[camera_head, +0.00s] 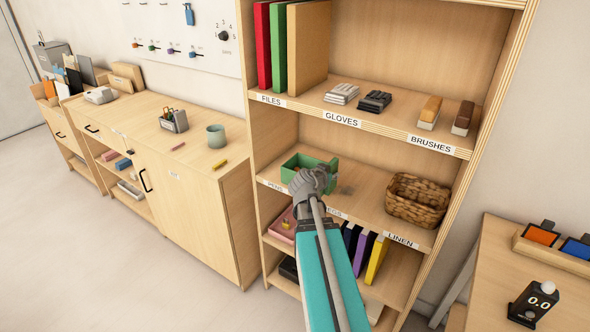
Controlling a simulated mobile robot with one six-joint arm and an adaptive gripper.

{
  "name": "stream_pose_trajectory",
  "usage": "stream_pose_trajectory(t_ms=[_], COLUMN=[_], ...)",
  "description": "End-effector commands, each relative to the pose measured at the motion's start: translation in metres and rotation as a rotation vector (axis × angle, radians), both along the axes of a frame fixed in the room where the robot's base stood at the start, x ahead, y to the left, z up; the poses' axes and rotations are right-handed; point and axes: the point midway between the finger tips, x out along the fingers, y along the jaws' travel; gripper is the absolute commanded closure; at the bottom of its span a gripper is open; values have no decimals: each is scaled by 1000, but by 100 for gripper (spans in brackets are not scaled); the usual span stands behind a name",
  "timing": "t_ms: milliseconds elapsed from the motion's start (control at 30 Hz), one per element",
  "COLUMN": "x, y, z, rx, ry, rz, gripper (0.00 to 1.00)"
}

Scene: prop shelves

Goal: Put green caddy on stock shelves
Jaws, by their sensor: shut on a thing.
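The green caddy (297,164) is an open box on the left part of the middle shelf (350,187), above a label that seems to read "PENS". It looks level and at shelf height; I cannot tell whether its base rests on the board. My gripper (312,178) is at the caddy's front right side, shut on it. The gripper and my teal arm hide the caddy's front right corner and part of the shelf edge and labels. The fingertips themselves are hard to make out.
A wicker basket (418,199) stands right on the same shelf, above "LINEN". The board between caddy and basket is mostly clear. Above are files (280,45), gloves (342,93) and brushes (430,112). Below are a pink tray (283,226) and upright binders (377,258). A low cabinet (205,220) adjoins left.

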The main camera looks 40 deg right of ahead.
Motion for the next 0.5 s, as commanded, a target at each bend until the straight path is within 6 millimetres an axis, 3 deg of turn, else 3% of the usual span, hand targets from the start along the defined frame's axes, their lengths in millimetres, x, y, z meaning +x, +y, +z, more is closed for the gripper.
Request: stream_pose_trajectory(t_ms=[500], x=[3], y=[-3], z=[0], rx=[-1], ry=[-1], rz=[-1], gripper=[100])
